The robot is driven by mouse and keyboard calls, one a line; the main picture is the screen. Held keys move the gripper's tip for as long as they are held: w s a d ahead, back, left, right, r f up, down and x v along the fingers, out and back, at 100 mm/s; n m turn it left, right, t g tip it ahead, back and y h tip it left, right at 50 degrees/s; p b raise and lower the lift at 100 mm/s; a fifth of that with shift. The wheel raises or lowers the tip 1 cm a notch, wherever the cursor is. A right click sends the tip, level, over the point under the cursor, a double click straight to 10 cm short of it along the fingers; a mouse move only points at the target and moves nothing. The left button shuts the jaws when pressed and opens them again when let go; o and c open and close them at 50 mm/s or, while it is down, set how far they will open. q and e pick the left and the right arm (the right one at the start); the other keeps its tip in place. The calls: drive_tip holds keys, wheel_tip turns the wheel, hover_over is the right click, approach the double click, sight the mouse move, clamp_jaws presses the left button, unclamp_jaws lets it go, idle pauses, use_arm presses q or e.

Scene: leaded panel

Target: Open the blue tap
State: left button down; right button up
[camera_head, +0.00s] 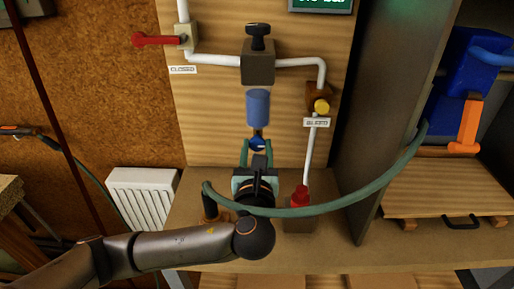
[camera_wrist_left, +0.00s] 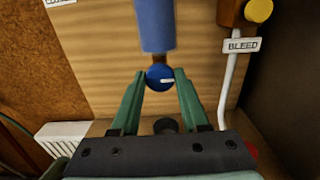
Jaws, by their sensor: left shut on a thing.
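The blue tap is a small round blue knob (camera_wrist_left: 159,77) with a white mark, just under a blue cylinder (camera_wrist_left: 157,25) on the wooden panel. In the head view the knob (camera_head: 257,144) sits at the lower end of the cylinder (camera_head: 258,108). My left gripper (camera_wrist_left: 159,80) has its green fingers on either side of the knob, shut on it. In the head view the left gripper (camera_head: 257,147) reaches up to the knob from below. The white mark lies roughly level in the wrist view. My right gripper is not in view.
A red lever (camera_head: 157,40) by a "CLOSED" label, a black knob (camera_head: 257,36) and a yellow knob (camera_head: 321,106) above a "BLEED" label sit on the white piping. A green hose (camera_head: 380,184) crosses in front. A red-topped fitting (camera_head: 300,196) stands right of my gripper.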

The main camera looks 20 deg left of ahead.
use_arm(q)
drive_tip(key=n+p, duration=0.1)
drive_tip(key=n, duration=0.2)
drive_tip(key=shift+n, duration=0.4)
drive_tip(key=n+p, duration=0.1)
drive_tip(key=n, duration=0.2)
drive_tip(key=shift+n, duration=0.3)
drive_tip(key=n, duration=0.3)
drive_tip(key=shift+f+n, duration=0.1)
drive_tip(key=shift+n, duration=0.3)
drive_tip(key=n, duration=0.4)
drive_tip(key=shift+n+b, duration=0.4)
drive_tip(key=shift+c, duration=2.1)
unclamp_jaws()
